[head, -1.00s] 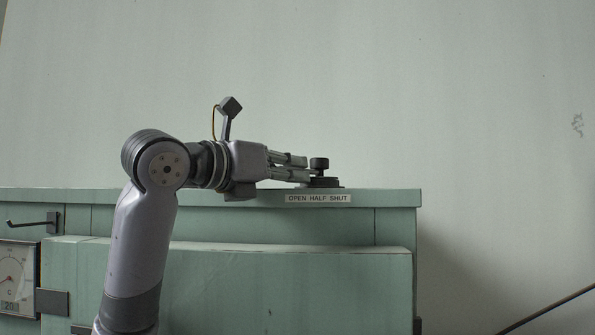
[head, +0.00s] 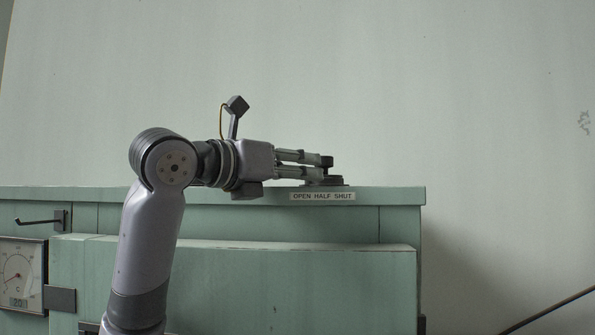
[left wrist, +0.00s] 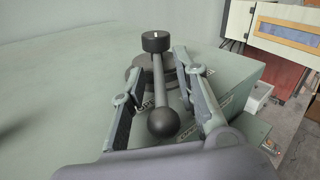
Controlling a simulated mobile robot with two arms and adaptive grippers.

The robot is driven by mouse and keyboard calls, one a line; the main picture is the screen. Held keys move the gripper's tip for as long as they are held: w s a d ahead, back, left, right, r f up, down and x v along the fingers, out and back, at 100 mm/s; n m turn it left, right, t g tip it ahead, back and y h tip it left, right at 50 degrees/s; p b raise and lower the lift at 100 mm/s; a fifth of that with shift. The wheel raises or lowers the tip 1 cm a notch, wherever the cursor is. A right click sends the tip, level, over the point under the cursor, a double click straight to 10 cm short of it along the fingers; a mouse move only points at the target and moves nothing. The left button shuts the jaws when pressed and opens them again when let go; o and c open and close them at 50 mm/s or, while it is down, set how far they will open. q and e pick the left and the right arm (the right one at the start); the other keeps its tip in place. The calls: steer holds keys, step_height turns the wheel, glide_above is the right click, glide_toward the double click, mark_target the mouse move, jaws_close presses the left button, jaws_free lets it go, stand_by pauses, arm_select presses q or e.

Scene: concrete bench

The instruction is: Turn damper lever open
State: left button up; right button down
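The damper lever shows in the left wrist view as a dark rod (left wrist: 158,80) with a black ball knob (left wrist: 163,122) at the near end and a round pivot cap (left wrist: 156,41) at the far end. It stands on a dark round base (head: 325,182) on the green cabinet top. My left gripper (left wrist: 160,66) is open, one finger on each side of the rod, with gaps visible on both sides. In the head view its fingertips (head: 322,167) reach the pivot cap, and the rod and ball are hidden behind the fingers. My right gripper is not in view.
A label reading OPEN HALF SHUT (head: 322,196) is on the cabinet front below the lever. The green cabinet (head: 240,217) carries a dial gauge (head: 20,280) and a dark handle (head: 42,221) at the left. The space above the top is clear.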

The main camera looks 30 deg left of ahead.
arm_select(q)
steer(key=v, duration=1.2)
